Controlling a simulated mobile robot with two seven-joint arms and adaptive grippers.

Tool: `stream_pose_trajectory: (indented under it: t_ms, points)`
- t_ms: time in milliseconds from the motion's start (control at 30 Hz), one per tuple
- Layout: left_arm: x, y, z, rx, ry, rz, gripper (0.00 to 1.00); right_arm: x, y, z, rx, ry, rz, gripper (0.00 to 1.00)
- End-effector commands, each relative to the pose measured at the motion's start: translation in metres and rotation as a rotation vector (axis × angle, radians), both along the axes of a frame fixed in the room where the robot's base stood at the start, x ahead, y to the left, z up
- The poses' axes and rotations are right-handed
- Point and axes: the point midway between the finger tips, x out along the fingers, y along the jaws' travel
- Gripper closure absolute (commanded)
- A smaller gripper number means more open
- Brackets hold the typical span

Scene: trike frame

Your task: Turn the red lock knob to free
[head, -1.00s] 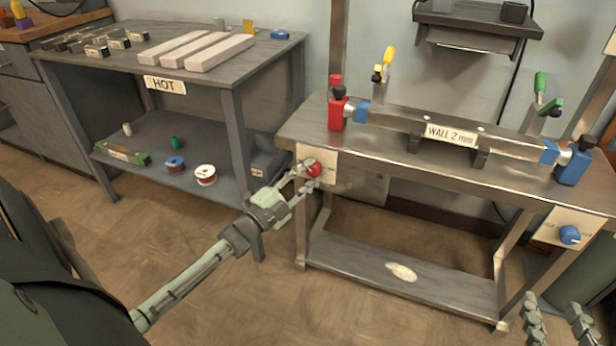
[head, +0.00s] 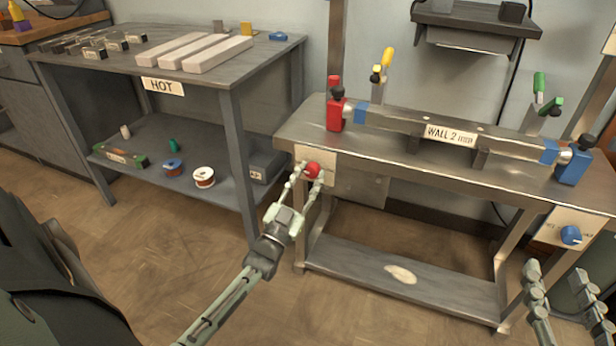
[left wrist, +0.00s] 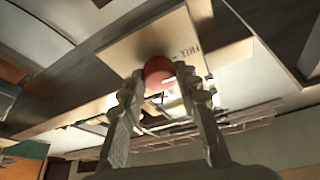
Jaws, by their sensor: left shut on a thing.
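The red lock knob (head: 312,169) sits on a pale plate (head: 326,158) at the left front of the steel bench (head: 390,170). My left gripper (head: 306,181) reaches up to it from below, with one finger on each side of the knob, shut on it. In the left wrist view the red knob (left wrist: 157,70) shows between the two fingertips. Part of a printed word shows on the plate beside it, but the knob's pointer cannot be made out. My right gripper (head: 562,278) is at the lower right, its fingers apart and empty.
A blue knob (head: 571,235) sits on a plate at the bench's right front. A red clamp (head: 334,115) and a blue clamp (head: 573,166) hold a tube marked "WALL 2 mm". A table marked "HOT" (head: 163,87) stands left. Open floor lies in front.

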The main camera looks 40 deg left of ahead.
Motion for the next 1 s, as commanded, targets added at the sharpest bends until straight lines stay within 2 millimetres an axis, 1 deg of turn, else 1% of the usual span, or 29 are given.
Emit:
stream_pose_trajectory:
  t_ms: [300,733,767,900,933,1000]
  points:
    - [0.0008,0.0002,0.0006,-0.084,-0.02,0.001,0.97,0.0004,-0.0019,-0.0021,-0.006,0.011,-0.004,0.6]
    - [0.0009,0.0003,0.0008,-0.092,-0.022,0.001,0.97,0.0006,-0.0023,-0.0033,-0.009,0.014,-0.005,0.6]
    - [0.0009,0.0003,0.0008,-0.092,-0.022,0.001,0.67,0.0006,-0.0023,-0.0033,-0.009,0.014,-0.005,0.6]
    - [0.0008,0.0001,0.0007,-0.091,-0.022,0.001,0.5,0.0005,-0.0022,-0.003,-0.008,0.013,-0.004,0.6]
    - [0.0007,0.0,0.0006,-0.091,-0.022,0.0,0.47,0.0005,-0.0022,-0.003,-0.008,0.013,-0.004,0.6]
    - [0.0006,-0.0001,0.0004,-0.091,-0.022,0.0,0.47,0.0005,-0.0021,-0.0029,-0.008,0.012,-0.004,0.6]
